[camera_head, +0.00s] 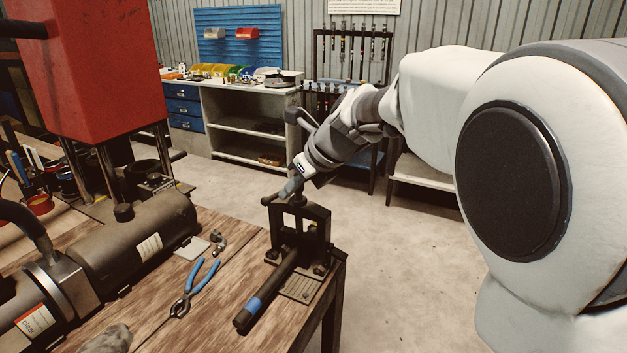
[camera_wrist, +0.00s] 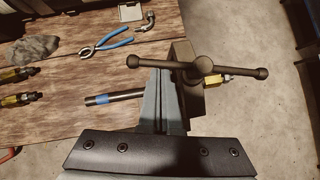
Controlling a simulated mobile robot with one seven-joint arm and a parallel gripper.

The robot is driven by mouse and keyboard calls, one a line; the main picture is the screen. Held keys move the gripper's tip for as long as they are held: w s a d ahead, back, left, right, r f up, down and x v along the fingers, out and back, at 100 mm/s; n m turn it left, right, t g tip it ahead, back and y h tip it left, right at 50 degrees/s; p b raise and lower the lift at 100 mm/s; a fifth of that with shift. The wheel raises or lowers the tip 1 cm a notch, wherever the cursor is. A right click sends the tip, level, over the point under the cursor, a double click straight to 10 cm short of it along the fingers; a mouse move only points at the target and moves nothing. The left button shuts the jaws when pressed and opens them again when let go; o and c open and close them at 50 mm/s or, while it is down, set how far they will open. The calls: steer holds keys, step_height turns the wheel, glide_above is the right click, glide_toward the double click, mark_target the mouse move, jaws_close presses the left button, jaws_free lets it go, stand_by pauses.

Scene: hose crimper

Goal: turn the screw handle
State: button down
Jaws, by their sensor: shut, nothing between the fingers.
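The screw handle (camera_wrist: 235,72) is a dark T-bar with ball ends on top of the black crimper frame (camera_head: 315,232). In the wrist view the bar lies nearly level, and its hub is right of my fingers. My gripper (camera_head: 288,190) is shut and empty at the handle, above the crimper. In the wrist view my gripper (camera_wrist: 163,75) has its tips at the left half of the bar; I cannot tell if they touch it. A black hose with a blue band (camera_head: 262,300) lies at the crimper's base. The handle is partly hidden by my gripper in the head view.
The crimper stands near the right edge of the wooden workbench (camera_head: 225,315). Blue-handled pliers (camera_head: 193,290) and a metal fitting (camera_head: 217,240) lie to its left. A red press (camera_head: 85,65) and a dark cylinder (camera_head: 135,240) stand further left. Open floor is to the right.

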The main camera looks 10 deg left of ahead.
steer(key=shift+a+r+p, duration=0.15)
steer(key=shift+p, duration=0.5)
steer(key=shift+a+m+t+p, duration=0.25)
steer(key=shift+m+p, duration=0.25)
steer(key=shift+p, duration=0.35)
steer(key=shift+h+p, duration=0.3)
steer(key=shift+p, duration=0.1)
steer(key=w+a+p, duration=0.1)
steer(key=p, duration=0.3)
steer(key=w+a+m+p, duration=0.1)
steer(key=a+p, duration=0.1)
steer(key=p, duration=0.2)
steer(key=w+a+m+t+p, duration=0.1)
steer(key=p, duration=0.4)
steer(key=shift+w+a+h, duration=0.2)
steer(key=shift+a+h, duration=0.15)
steer(key=shift+h, duration=0.05)
steer(key=shift+w, duration=0.15)
